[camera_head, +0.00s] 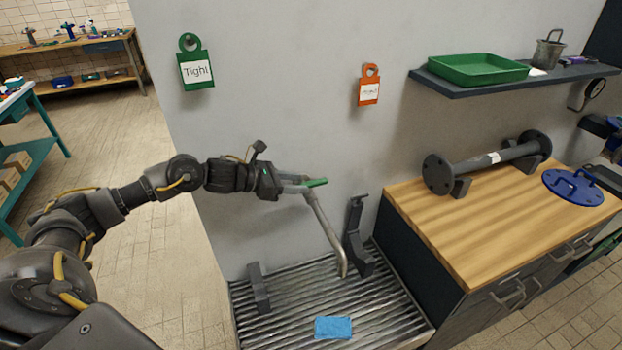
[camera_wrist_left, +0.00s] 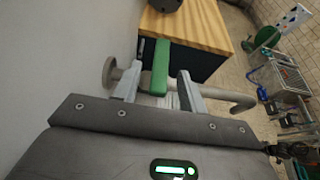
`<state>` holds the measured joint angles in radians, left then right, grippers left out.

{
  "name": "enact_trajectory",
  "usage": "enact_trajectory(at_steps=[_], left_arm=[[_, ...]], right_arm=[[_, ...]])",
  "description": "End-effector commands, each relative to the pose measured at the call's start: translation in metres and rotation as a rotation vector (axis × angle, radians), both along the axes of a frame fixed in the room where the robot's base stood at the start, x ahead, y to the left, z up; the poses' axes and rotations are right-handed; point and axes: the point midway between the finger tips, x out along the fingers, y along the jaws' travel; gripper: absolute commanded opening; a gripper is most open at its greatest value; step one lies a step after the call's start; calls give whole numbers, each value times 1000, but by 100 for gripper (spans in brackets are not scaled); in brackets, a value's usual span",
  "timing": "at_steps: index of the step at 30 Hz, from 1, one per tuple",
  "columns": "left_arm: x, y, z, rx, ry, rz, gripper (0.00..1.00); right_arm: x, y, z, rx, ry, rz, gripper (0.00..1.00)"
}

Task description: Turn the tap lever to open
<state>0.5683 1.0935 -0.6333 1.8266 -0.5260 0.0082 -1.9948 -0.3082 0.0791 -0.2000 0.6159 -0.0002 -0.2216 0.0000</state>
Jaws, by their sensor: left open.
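The tap has a green lever (camera_head: 317,182) at its top and a bent grey metal spout (camera_head: 328,237) that hangs down over the grooved drain tray (camera_head: 290,318). In the left wrist view, the green lever (camera_wrist_left: 160,68) stands between my two fingers, and the tap's round wall flange (camera_wrist_left: 109,72) and pale pipe (camera_wrist_left: 228,96) lie behind them. My left gripper (camera_head: 302,184) is open, with a finger on either side of the lever; I cannot tell if either finger touches it. The tap body is partly hidden by the fingers. My right gripper is not seen.
A blue sponge-like block (camera_head: 333,327) lies on the tray, and a dark bracket (camera_head: 356,236) stands close right of the spout. A wooden-topped cabinet (camera_head: 455,240) bounds the right side. A green tag (camera_head: 196,65) and an orange tag (camera_head: 369,88) hang on the wall.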

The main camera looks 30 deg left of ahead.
Motion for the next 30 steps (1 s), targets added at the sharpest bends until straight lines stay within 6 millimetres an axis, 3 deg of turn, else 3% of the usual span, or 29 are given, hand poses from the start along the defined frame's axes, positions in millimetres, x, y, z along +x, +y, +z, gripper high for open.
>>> enact_trajectory(at_steps=[3, 6, 20, 30], left_arm=[[15, -14, -4, -3, 1, 0, 42], [25, -23, -10, -3, 0, -1, 42], [35, -31, -19, 0, 0, -1, 42], [34, -31, -19, 0, 0, -1, 0]], right_arm=[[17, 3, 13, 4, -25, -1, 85], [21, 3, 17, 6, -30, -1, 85], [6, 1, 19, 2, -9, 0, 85], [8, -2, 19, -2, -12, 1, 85]])
